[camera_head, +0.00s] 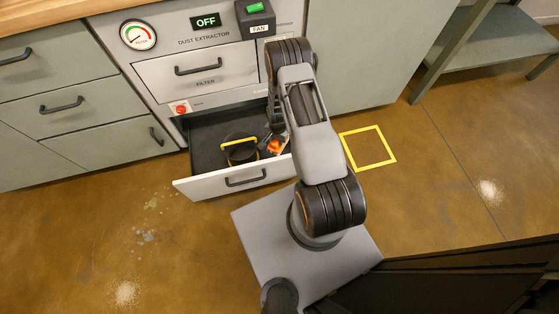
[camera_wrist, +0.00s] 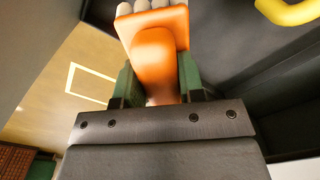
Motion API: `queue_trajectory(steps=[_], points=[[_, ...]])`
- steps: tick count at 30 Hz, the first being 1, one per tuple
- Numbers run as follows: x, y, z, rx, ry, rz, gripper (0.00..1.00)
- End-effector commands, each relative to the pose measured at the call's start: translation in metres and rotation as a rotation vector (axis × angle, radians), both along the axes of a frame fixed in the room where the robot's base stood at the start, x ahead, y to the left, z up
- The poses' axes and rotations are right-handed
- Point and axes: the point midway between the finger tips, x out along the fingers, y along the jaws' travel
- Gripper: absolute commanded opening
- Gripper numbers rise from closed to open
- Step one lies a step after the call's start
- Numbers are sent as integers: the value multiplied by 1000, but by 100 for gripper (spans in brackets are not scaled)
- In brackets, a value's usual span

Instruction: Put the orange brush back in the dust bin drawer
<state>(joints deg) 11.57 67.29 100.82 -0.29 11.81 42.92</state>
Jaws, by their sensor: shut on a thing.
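The orange brush (camera_head: 275,146) is in or just above the open dust bin drawer (camera_head: 207,188), at its right side. In the wrist view the orange brush (camera_wrist: 155,55) stands between the two green fingers of my gripper (camera_wrist: 153,85), its pale bristles at the top of the picture. My gripper is shut on the brush. In the head view my arm partly hides the gripper. I cannot tell whether the brush touches the drawer floor.
A black bin with a yellow handle (camera_head: 238,142) stands in the drawer, left of the brush. The dust extractor (camera_head: 205,75) above reads OFF. A yellow square (camera_head: 368,147) marks the floor at the right. Floor left of the drawer is clear, with some stains.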

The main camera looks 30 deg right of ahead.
Motion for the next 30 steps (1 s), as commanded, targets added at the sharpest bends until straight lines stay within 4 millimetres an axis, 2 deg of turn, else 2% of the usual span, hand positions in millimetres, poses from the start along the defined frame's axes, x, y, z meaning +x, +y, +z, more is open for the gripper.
queue_trajectory(steps=[7, 12, 20, 27, 30], points=[[0, -4, -44, 0, 3, -41, 14], [1, -4, -67, 0, 0, -41, 14], [1, -4, -80, 0, 0, -40, 14], [1, -4, -110, 0, 1, -39, 14], [1, -4, -113, 0, 0, -39, 14]])
